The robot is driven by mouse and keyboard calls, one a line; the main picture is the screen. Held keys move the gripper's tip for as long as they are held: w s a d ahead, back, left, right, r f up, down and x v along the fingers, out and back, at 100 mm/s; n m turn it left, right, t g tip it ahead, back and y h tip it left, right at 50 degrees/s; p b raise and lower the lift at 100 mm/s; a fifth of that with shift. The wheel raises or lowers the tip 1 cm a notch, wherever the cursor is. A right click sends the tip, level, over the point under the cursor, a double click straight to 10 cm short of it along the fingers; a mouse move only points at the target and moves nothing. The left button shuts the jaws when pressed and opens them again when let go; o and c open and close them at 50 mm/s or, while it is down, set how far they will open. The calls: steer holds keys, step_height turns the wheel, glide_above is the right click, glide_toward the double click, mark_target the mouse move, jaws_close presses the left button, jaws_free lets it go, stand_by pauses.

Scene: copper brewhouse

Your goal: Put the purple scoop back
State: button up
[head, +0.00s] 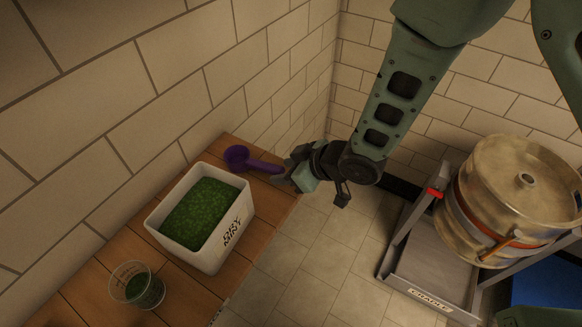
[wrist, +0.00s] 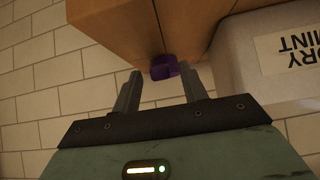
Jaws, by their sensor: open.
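The purple scoop (head: 249,161) lies at the back of the wooden counter, behind the white tub (head: 208,256) labelled DRY MINT. Its bowl is to the left and its handle points right, towards my gripper (head: 291,174). My gripper is open at the counter's right end, by the handle's tip. In the wrist view, the end of the scoop's purple handle (wrist: 164,67) shows between the two fingertips (wrist: 162,78), with space on both sides. The scoop's bowl is hidden there. The tub holds green flakes.
A clear cup (head: 137,287) with green contents stands on the counter (head: 187,287) at the front left. The tiled wall is close behind the scoop. A metal keg (head: 515,195) rests in a cradle (head: 433,285) on the floor at right.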

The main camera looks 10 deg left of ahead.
steer(key=shift+r, duration=0.2)
steer(key=shift+s+d+r, duration=0.1)
steer(key=shift+d+r, duration=0.1)
steer(key=shift+d, duration=0.1)
steer(key=s+d+r+m+h+b, duration=0.2)
steer(key=s+d+r+h, duration=0.1)
steer(key=d+r, duration=0.75)
steer(key=s+d+r+m+g+h, duration=0.1)
steer(key=s+d+r+m+h, duration=0.1)
steer(key=s+d, duration=0.3)
steer(key=s+d+r+m+g+h, duration=0.1)
steer(key=s+d, duration=0.4)
steer(key=s, duration=0.5)
step_height(320, 180, up, 2)
steer(key=shift+s+d+r+m+g+h, duration=0.15)
steer(key=shift+s+d+m+g+h, duration=0.25)
steer(key=shift+g+h, duration=0.6)
